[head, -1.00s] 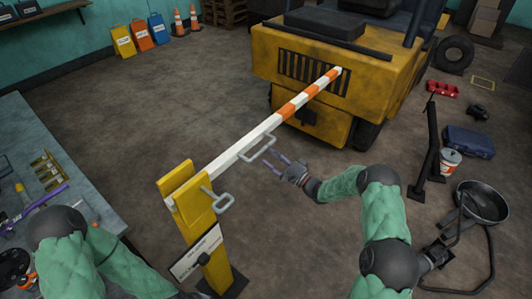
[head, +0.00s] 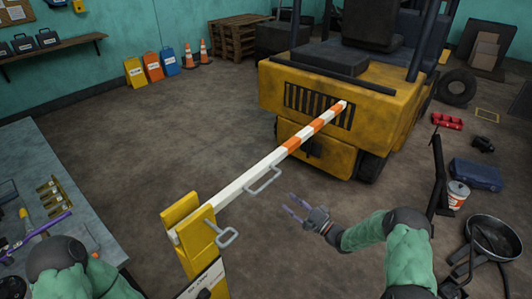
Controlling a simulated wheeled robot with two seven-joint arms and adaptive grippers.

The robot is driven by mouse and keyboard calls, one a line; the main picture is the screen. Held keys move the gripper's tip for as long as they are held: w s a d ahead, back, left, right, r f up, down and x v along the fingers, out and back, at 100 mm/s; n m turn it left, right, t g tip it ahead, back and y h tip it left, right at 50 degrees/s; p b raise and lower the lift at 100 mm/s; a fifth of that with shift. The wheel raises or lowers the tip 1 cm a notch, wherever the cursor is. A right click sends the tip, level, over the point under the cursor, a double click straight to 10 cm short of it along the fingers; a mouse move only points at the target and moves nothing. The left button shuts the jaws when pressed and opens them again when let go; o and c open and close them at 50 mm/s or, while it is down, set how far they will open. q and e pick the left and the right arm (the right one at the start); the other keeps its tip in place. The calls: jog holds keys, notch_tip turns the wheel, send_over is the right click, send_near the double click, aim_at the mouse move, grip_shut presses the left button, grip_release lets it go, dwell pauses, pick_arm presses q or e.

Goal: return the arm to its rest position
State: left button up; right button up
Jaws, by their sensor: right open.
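My right gripper (head: 298,207) is open and empty. It is above the floor, a little right of the barrier arm's grey handle (head: 263,180) and apart from it. The right arm comes in from the lower right in green padding. The orange and white barrier arm (head: 265,165) runs from the yellow post (head: 200,240) toward the front of the yellow forklift (head: 330,110). A second grey handle (head: 227,236) is on the post. My left arm shows at the lower left, but its gripper is out of the picture.
A workbench (head: 40,150) with tools stands at the left.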

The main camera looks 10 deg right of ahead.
jog(key=shift+a, duration=0.1)
jog(key=s+a+f+n+g+h, duration=0.1)
jog(key=s+a+f+g+h, duration=0.3)
jog(key=f, duration=0.5)
jog(key=s+a+f+n+g+h, duration=0.2)
jog(key=s+a+f+g+h, duration=0.1)
jog(key=s+a+f, duration=0.4)
jog(key=s+a+f+n+g, duration=0.2)
jog(key=s+g, duration=0.1)
jog(key=s, duration=0.5)
jog(key=s+a+f+n+g, duration=0.2)
jog(key=s+g, duration=0.1)
jog(key=s, duration=0.4)
jog(key=s+a+f+n+g, duration=0.1)
jog(key=s+a+f+g, duration=0.1)
jog(key=s, duration=0.6)
jog(key=shift+s+a+f+n+g+h, duration=0.2)
jog(key=shift+s+f+n+g+h, duration=0.1)
jog(key=shift+n+g+h, duration=0.15)
